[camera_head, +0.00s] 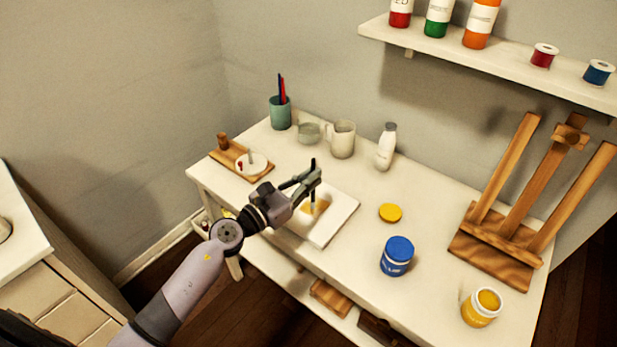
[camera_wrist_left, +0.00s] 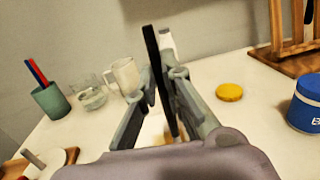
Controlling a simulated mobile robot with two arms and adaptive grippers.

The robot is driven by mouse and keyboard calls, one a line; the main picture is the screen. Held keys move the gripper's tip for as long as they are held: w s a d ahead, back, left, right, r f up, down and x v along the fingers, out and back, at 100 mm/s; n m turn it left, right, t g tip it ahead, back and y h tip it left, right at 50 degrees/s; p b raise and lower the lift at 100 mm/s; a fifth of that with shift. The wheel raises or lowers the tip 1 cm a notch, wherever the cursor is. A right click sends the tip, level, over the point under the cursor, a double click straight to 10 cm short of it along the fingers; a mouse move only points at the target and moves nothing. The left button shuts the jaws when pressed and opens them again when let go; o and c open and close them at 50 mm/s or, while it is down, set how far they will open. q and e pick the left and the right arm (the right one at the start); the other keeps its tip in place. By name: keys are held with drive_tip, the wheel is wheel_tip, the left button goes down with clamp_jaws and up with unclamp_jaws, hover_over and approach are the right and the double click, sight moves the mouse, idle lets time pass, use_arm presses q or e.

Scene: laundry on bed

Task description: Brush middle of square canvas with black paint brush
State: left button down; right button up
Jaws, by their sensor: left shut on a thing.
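The square canvas (camera_head: 338,218) lies flat on the white table, with a tan or yellowish patch near its middle. My left gripper (camera_head: 309,179) is above the canvas and shut on the black paint brush (camera_head: 313,163). The brush stands nearly upright, its lower end over the patch; I cannot tell whether the tip touches. In the left wrist view the brush (camera_wrist_left: 157,70) runs between the two fingers, and its lower end is hidden. The canvas is mostly hidden there by the gripper. My right gripper is not in view.
A cup of pencils (camera_head: 281,112), a white mug (camera_head: 342,139) and a white bottle (camera_head: 386,146) stand behind the canvas. A yellow lid (camera_head: 390,212), blue jar (camera_head: 397,257), open yellow jar (camera_head: 482,308) and wooden easel (camera_head: 497,255) are to the right.

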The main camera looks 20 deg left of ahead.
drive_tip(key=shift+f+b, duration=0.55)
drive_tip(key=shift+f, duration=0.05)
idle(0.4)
